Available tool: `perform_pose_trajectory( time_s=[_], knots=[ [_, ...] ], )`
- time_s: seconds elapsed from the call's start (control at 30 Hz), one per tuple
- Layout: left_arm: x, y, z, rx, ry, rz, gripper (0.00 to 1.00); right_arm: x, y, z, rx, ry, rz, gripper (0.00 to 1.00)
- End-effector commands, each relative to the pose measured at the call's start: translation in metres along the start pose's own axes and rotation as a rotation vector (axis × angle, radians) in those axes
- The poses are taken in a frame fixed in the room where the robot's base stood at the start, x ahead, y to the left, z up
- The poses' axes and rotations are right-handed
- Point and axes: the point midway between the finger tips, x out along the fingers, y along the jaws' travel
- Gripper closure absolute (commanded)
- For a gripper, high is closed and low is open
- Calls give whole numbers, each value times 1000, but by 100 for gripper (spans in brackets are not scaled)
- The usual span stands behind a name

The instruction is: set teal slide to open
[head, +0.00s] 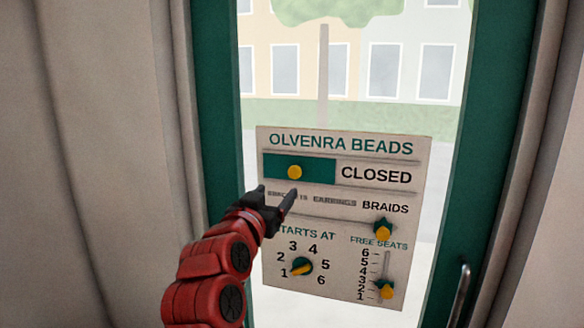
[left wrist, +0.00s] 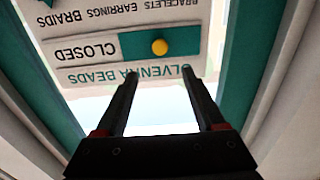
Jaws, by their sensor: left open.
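The teal slide (head: 314,168) is a flat teal plate with a yellow round knob (head: 295,172). It covers the left part of its slot on the board (head: 345,296), and the word CLOSED shows to its right. My left gripper (head: 276,192) is in front of the board, just below and left of the knob in the head view. In the left wrist view the teal slide (left wrist: 188,42) and its knob (left wrist: 159,47) appear upside down, beyond the fingertips. My left gripper (left wrist: 160,80) is open with nothing between its fingers. My right gripper is not in view.
The board also has a BRAIDS slide (head: 383,228), a STARTS AT dial (head: 301,267) and a FREE SEATS slider (head: 385,289). It hangs on a glass door with a green frame (head: 490,130) and a handle (head: 460,295) at lower right.

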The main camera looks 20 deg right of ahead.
Motion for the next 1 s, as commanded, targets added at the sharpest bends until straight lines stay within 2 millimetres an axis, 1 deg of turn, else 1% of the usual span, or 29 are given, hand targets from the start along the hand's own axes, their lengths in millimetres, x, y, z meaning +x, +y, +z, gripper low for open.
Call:
perform_pose_trajectory(
  time_s=[0.03,0.3,0.6,0.73,0.8,1.0],
  knots=[
    [10,0,-2,2,-10,2,29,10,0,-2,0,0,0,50],
    [54,0,-4,4,-4,0,29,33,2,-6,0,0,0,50],
    [97,-1,-2,2,-5,-1,29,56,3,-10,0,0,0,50],
    [111,1,-4,4,0,1,29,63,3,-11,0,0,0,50],
    [117,1,-1,4,-3,1,29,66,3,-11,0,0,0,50],
    [125,0,0,-1,1,0,29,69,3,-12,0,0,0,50]
  ],
)
